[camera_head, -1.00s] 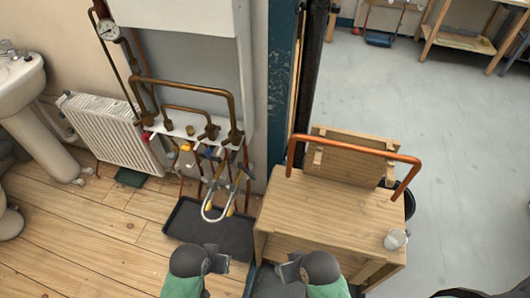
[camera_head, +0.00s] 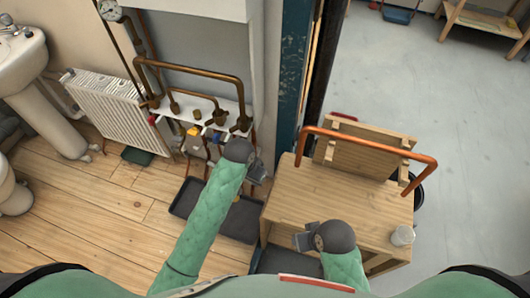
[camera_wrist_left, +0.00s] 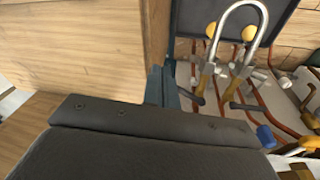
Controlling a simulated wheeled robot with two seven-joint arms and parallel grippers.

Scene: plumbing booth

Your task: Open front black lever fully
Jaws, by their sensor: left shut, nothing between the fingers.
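In the left wrist view, two small black levers show on the valves: one (camera_wrist_left: 197,98) on the left and one (camera_wrist_left: 247,106) on the right. I cannot tell which is the front one. A blue handle (camera_wrist_left: 265,135) sits near the right one. In the head view, my left gripper (camera_head: 258,173) is shut and empty, just in front of the pipework; its arm and hand hide the black levers there. I cannot tell whether it touches anything. My right gripper (camera_head: 305,241) hangs over the wooden bench's front; its fingers are too unclear to judge.
A copper-coloured pipe (camera_head: 360,139) spans above the wooden bench (camera_head: 330,200). A teal post (camera_head: 292,85) stands between bench and valves. A dark tray (camera_head: 188,199) lies below the valves, and a silver U-shaped hose (camera_wrist_left: 242,8) hangs over it. A white radiator (camera_head: 105,103) stands left.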

